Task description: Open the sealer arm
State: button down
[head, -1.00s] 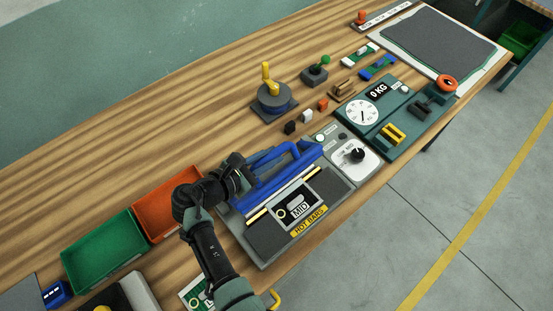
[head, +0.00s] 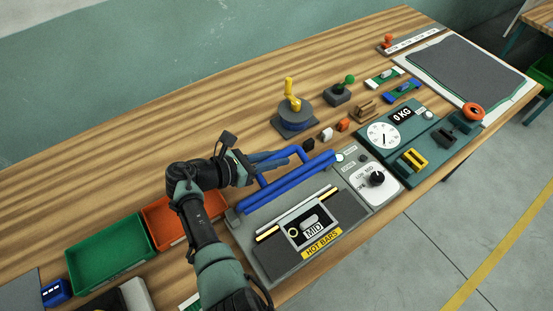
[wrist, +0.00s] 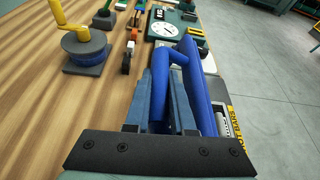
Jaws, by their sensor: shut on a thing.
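The sealer (head: 270,262) is a grey unit at the bench's front edge, with a yellow "HOT BARS" label and a "MID" pouch on top. Its blue sealer arm (head: 290,184) has a long bar and a loop handle (head: 280,163), and stands raised clear of the hot bars, toward the back of the unit. My gripper (head: 272,158) reaches in from the left and is shut on the blue handle. In the wrist view, the fingers (wrist: 170,85) lie on either side of the handle, with the blue arm (wrist: 198,88) just right of them.
An orange tray (head: 165,226) and a green tray (head: 108,250) stand left of the sealer. A yellow-handled turntable (head: 294,118) and small blocks (head: 326,134) are behind it. A teal scale (head: 405,145) stands to the right.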

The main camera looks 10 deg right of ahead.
jog(key=shift+a+f, duration=0.1)
jog(key=c, duration=0.8)
grip_release()
jog(key=shift+o, duration=0.2)
jog(key=b+v, duration=0.1)
jog(key=v, duration=1.2)
